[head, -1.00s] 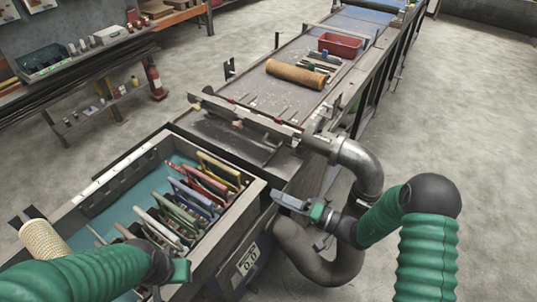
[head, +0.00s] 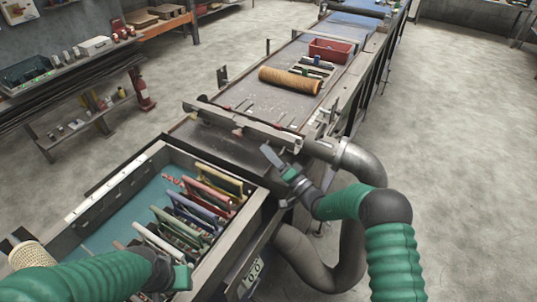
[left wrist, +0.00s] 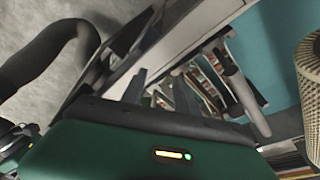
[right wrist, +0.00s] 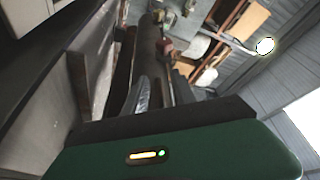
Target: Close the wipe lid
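I cannot pick out a wipe lid in any view. My right gripper (head: 272,158) is in the air beside the near end of the conveyor in the head view, with nothing seen in it; I cannot tell its opening. My left gripper (head: 181,278) is low over the front of the bin, mostly hidden by its arm. In the left wrist view its two grey fingers (left wrist: 158,92) stand apart, with nothing clear between them. The bin (head: 92,198) has a teal floor and holds several coloured frames (head: 203,197) upright.
An orange mesh tube (head: 290,80) and a red tray (head: 335,50) lie on the conveyor. A cream mesh tube (head: 32,255) is at the lower left. A grey bent pipe (head: 362,165) runs beside my right arm. Floor at right is clear.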

